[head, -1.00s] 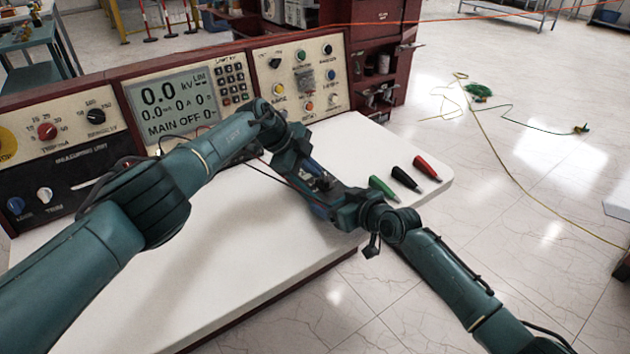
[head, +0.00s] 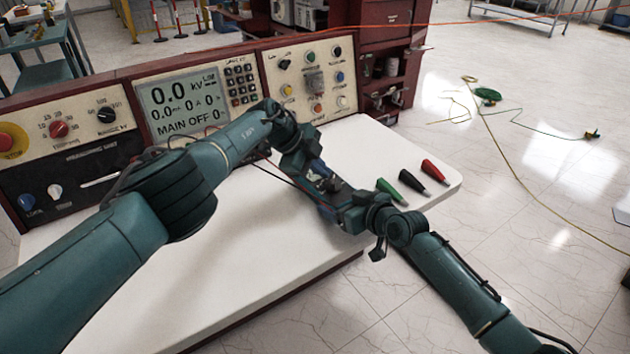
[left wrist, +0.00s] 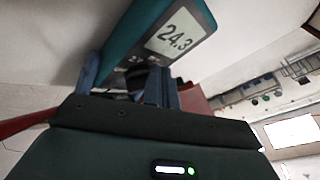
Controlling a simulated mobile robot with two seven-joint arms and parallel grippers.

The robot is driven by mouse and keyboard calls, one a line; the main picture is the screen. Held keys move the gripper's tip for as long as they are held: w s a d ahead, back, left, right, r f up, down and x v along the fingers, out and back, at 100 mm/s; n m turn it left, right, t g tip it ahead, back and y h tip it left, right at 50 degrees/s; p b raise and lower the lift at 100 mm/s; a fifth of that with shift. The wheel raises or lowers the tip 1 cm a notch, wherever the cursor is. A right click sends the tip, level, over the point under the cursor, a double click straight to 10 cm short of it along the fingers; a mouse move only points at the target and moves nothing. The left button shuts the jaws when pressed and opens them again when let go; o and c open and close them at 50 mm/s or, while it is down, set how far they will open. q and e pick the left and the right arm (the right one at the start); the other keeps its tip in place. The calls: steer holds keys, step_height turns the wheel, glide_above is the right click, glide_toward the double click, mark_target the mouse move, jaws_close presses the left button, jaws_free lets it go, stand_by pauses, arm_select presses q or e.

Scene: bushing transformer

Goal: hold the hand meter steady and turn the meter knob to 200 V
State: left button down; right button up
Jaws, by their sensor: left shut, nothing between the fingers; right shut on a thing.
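The hand meter (left wrist: 140,28) shows in the left wrist view as a teal and dark body, tilted, its display (left wrist: 172,40) reading 24.3. In the head view the meter is mostly hidden between my two grippers. My left gripper (head: 318,170) is shut and empty, at the meter from above. Its blue fingers (left wrist: 161,88) are close over the meter's face below the display in the left wrist view. They largely cover the knob, so its setting and any contact cannot be told. My right gripper (head: 330,202) is shut on the meter from the lower right.
A control console (head: 195,100) stands behind the white tabletop (head: 235,270). Green (head: 391,191), black (head: 412,181) and red (head: 435,172) cone-shaped plugs lie near the tabletop's right end. Thin red and dark leads run beside my grippers. The front tabletop is clear.

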arm_select(q)
steer(key=shift+s+a, duration=0.15)
steer(key=shift+a, duration=0.1)
